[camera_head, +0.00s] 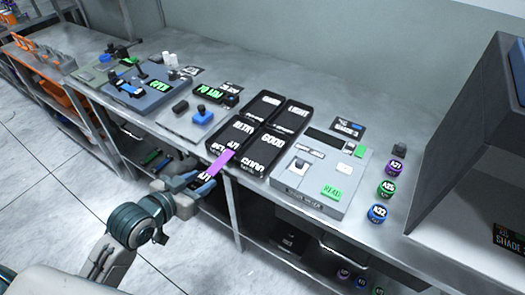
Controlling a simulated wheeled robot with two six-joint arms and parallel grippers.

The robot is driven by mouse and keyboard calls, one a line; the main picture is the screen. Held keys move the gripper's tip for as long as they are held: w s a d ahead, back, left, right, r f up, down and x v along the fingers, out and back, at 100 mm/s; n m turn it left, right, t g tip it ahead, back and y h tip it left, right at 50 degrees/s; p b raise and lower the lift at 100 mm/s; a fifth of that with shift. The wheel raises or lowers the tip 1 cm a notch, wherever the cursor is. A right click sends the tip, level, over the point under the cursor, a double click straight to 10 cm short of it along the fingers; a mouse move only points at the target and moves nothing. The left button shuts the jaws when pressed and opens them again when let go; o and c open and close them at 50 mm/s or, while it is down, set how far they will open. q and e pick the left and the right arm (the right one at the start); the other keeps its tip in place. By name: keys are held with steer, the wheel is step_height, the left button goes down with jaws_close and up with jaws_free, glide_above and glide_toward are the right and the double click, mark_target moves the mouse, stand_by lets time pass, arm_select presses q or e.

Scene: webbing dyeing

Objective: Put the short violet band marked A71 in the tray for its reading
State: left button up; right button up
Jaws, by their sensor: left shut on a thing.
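My left gripper (205,183) is shut on the short violet band (221,163) at the table's front edge. The band sticks out past the fingers toward the RETRY tray (236,127), and its far end overlaps that tray's front part in the picture; I cannot tell whether it touches. My right gripper is out of view.
The grey shade reader (315,203) with a green READ button (331,192) stands right of the trays. Violet, green and blue rolls (386,189) stand farther right, before a large dark booth (470,150).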

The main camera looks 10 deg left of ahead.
arm_select(q)
steer(key=shift+s, duration=0.4)
steer(key=shift+d, duration=0.15)
steer(key=shift+w+d+r, duration=0.1)
steer(key=shift+w+d, duration=0.1)
steer(key=shift+w, duration=0.1)
steer(key=p, duration=0.4)
glide_toward(257, 157)
steer(key=w+r, duration=0.1)
steer(key=r, duration=0.1)
steer(key=w+d+r, duration=0.1)
steer(key=r, duration=0.1)
steer(key=shift+w+d, duration=0.15)
steer(key=shift+w, duration=0.2)
steer(key=shift+w+f, duration=0.15)
step_height(257, 157, down, 3)
steer(key=shift+p, duration=0.5)
steer(key=shift+f, duration=0.2)
steer(key=shift+f, duration=0.1)
